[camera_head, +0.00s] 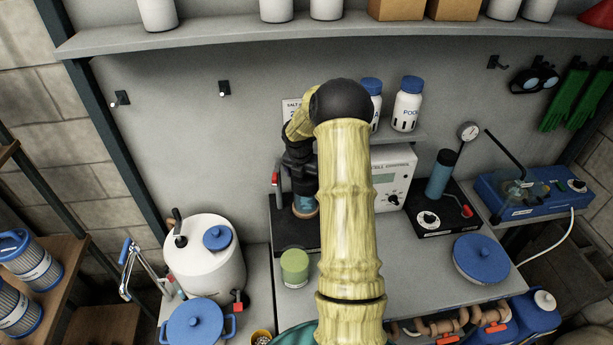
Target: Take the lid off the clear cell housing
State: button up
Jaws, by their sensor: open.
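A bluish, see-through cylinder (305,202), which looks like the clear cell housing, stands upright on a black base (292,236) at the back of the bench. Its top is covered by the dark parts of my wrist and gripper, so I cannot make out the lid. My gripper (303,184) reaches down just above or around the top of the cylinder, and it is open. Whether its fingers touch the lid cannot be seen. My yellow arm hides the right side of the cylinder and part of the base.
A red handle (276,179) stands close left of my gripper. A white control box (393,181) is to the right, below white bottles (407,104). A green jar (295,268) stands in front. A blue-lidded tub (481,259) is at right; bare bench lies between.

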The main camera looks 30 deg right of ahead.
dwell(0.5)
jog(key=c, duration=0.9)
notch_tip(320, 180, up, 10)
jog(key=shift+r+b, duration=0.1)
jog(key=shift+b, duration=1.15)
